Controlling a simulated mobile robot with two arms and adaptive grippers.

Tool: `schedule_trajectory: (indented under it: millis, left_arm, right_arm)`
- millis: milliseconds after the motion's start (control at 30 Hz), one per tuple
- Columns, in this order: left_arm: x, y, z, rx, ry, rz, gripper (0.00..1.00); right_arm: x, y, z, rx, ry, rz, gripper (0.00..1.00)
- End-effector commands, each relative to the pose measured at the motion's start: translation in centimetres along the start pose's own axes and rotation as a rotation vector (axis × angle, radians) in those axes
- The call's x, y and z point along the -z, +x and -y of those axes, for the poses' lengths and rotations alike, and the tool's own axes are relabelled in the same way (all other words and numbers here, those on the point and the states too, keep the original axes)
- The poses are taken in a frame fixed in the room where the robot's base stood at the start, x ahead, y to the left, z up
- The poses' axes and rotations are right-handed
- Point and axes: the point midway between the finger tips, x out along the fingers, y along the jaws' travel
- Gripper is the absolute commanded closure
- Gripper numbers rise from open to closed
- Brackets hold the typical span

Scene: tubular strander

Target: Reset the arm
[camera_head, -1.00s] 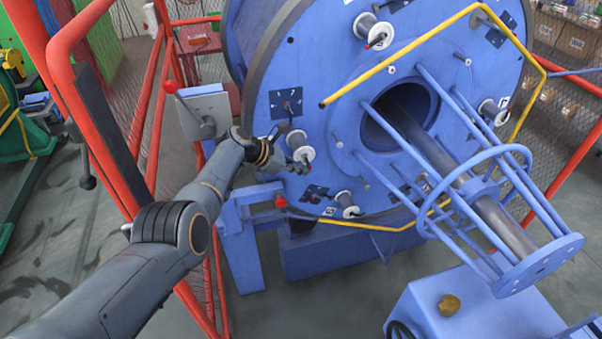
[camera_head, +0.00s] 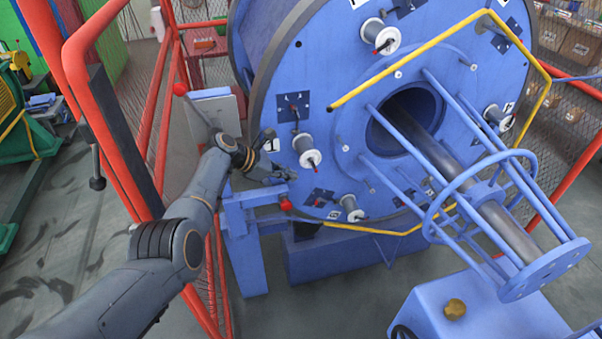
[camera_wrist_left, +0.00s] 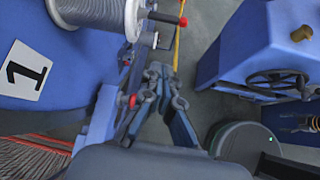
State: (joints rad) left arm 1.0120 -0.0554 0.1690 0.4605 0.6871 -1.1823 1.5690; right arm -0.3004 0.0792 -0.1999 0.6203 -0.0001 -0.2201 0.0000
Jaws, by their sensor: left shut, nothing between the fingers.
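My left arm comes in from the lower left in the head view. Its gripper (camera_head: 280,173) is shut and empty, in front of the lower left edge of the large blue disc (camera_head: 345,110) and just above a red knob (camera_head: 286,204). In the left wrist view the gripper (camera_wrist_left: 163,75) has its fingertips close together, with nothing between them. A wire spool (camera_head: 309,157) on the disc is up and to the right of the gripper, apart from it. The spool also shows large at the top of the left wrist view (camera_wrist_left: 100,14). My right gripper is not seen.
Red fence rails (camera_head: 155,110) stand close left of the arm. A yellow bent bar (camera_head: 415,52) crosses before the disc. A blue cage on a shaft (camera_head: 490,210) juts forward at right. A blue box (camera_head: 430,310) with a brass knob stands lower right.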

Motion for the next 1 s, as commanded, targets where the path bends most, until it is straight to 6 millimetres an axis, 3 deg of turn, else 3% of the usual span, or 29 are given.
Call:
schedule_trajectory:
  millis: [100, 300, 467, 567, 667, 767, 1000]
  left_arm:
    - [0.4, -2.2, -0.6, 0.001, -0.002, -0.001, 1.00]
    - [0.6, -4.4, -1.3, 0.004, -0.004, -0.001, 1.00]
    - [0.6, -5.0, -1.5, 0.005, -0.003, -0.002, 1.00]
    - [1.6, -4.5, -1.1, 0.006, 0.004, -0.015, 1.00]
    - [4.8, -2.9, 0.2, 0.005, 0.039, -0.062, 1.00]
    - [10.4, -0.6, 2.6, 0.008, 0.112, -0.144, 1.00]
    - [25.7, 4.2, 11.9, 0.078, 0.397, -0.379, 1.00]
  right_arm:
    - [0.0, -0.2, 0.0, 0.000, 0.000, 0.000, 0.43]
    - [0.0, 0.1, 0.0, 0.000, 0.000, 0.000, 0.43]
    - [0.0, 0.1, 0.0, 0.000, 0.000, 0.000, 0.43]
    - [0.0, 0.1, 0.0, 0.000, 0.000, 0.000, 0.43]
    - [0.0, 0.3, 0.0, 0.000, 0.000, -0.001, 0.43]
    - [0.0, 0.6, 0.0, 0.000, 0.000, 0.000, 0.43]
    - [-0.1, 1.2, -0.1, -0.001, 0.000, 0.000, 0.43]
